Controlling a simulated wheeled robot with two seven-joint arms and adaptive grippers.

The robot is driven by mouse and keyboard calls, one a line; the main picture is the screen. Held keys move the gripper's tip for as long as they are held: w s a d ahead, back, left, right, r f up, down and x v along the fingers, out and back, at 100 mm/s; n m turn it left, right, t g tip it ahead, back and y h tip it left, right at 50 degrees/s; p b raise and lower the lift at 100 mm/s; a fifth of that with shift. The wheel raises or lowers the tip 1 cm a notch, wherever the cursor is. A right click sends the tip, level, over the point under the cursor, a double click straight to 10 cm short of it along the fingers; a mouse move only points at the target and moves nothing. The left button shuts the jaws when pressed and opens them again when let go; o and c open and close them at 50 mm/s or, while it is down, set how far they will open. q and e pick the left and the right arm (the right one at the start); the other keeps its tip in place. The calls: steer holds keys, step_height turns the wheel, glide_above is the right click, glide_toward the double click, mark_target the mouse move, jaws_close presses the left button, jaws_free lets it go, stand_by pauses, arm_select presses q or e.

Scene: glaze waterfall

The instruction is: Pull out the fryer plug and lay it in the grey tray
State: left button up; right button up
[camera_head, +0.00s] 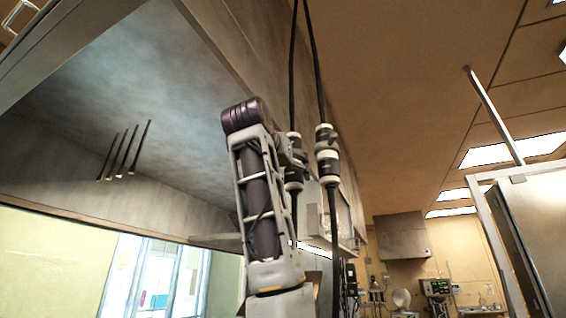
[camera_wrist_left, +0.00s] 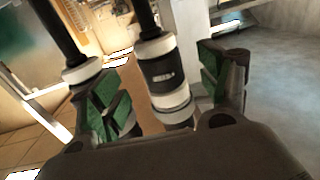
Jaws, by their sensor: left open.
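Two black cables hang down from above, each with a black-and-white plug connector. The left connector (camera_head: 294,184) is partly hidden by my left arm and gripper in the head view. The right connector (camera_head: 327,160) shows clear beside it. My left gripper (camera_head: 299,150) is at the left connector. The other connector (camera_wrist_left: 82,72) is outside the fingers. I cannot tell which is the fryer's. The grey tray and my right gripper are not in view.
A large grey hood (camera_head: 150,70) fills the left, close to my arm, with several thin dark rods (camera_head: 125,150) on it. A metal door frame (camera_head: 500,215) stands at the right. Kitchen equipment (camera_head: 437,288) is far back. Open air lies right of the cables.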

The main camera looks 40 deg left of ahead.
mark_target(290, 176)
arm_select(q)
steer(key=shift+x, duration=2.6)
steer(key=c, duration=1.5)
step_height(290, 176, down, 7)
steer(key=b, duration=0.6)
